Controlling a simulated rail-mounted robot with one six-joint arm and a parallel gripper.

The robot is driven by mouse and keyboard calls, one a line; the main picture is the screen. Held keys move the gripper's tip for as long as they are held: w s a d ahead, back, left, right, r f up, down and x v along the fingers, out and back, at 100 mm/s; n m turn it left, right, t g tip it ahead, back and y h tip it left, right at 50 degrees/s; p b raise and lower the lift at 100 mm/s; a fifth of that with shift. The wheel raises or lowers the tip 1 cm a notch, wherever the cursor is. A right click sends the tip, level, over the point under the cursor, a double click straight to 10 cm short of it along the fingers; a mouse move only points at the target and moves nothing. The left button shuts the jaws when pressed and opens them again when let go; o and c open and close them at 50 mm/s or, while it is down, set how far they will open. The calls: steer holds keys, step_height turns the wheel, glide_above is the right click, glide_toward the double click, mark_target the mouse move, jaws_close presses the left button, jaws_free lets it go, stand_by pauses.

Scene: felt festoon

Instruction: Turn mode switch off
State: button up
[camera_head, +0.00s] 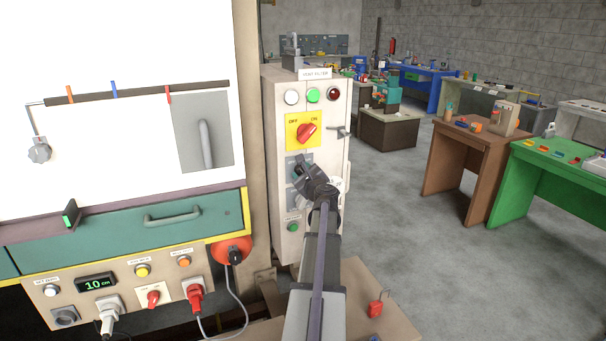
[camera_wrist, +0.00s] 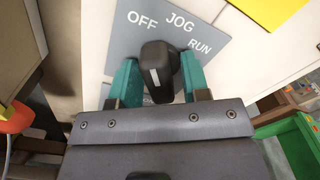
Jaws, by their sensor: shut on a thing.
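The mode switch is a black knob (camera_wrist: 160,68) with a white line, on a grey plate (camera_wrist: 116,55) marked OFF, JOG and RUN. In the wrist view the knob stands roughly upright in the picture. Which mark it points at is hard to tell. My gripper (camera_wrist: 158,78) has its two teal fingers on either side of the knob and is shut on it. In the head view my gripper (camera_head: 302,174) is at the grey plate (camera_head: 292,162) on the front of the beige cabinet, where it mostly hides the knob.
Above on the cabinet (camera_head: 270,120) are a red OFF/ON knob (camera_head: 306,132) on a yellow plate and white, green and red lamps. A handle (camera_head: 341,132) juts out at its right edge. A panel with plugs and buttons (camera_head: 130,285) is at left.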

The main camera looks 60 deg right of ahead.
steer(key=shift+n, duration=0.9)
steer(key=o, duration=0.6)
steer(key=shift+c, duration=0.2)
steer(key=v, duration=1)
steer(key=shift+s+a, duration=0.25)
steer(key=shift+s, duration=0.05)
